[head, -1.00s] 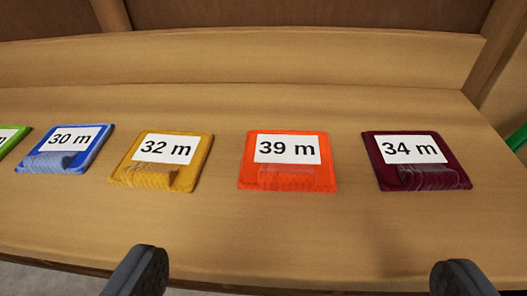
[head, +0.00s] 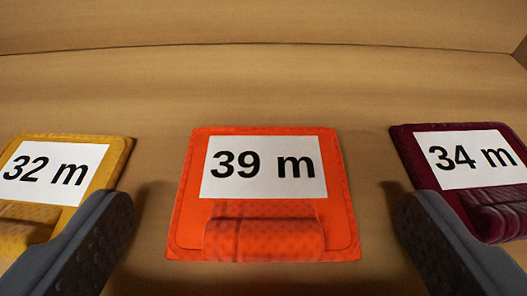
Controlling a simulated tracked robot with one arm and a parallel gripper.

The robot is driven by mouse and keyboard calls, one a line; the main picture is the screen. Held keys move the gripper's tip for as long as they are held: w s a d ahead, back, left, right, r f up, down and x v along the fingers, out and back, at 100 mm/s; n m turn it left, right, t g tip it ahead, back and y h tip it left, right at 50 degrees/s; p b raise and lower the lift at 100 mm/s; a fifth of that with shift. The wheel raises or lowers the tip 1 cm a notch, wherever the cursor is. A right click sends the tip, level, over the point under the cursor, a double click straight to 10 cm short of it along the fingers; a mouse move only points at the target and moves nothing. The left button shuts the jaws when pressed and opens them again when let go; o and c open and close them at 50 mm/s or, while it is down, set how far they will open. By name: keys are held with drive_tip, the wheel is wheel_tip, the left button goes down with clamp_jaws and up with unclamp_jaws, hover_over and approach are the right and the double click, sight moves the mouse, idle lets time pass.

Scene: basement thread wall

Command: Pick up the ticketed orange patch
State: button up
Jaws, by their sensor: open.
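The orange patch (head: 185,215) lies flat on the wooden shelf in the middle of the head view. It bears a white ticket (head: 263,168) reading "39 m" and has a raised orange roll along its near edge. My gripper (head: 258,225) is open, with one dark finger on each side of the orange patch. Both fingers are apart from it, with bare wood between. The left finger covers part of the yellow patch and the right finger covers part of the maroon patch in the picture.
A yellow patch (head: 118,160) with a "32 m" ticket lies to the left. A maroon patch (head: 405,145) with a "34 m" ticket lies to the right. The wooden shelf (head: 260,95) is clear behind the patches, up to a wooden back board (head: 260,22).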

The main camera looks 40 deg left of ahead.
drive_tip(key=c, duration=1.1)
drive_tip(key=shift+o, duration=0.2)
drive_tip(key=shift+r, duration=0.15)
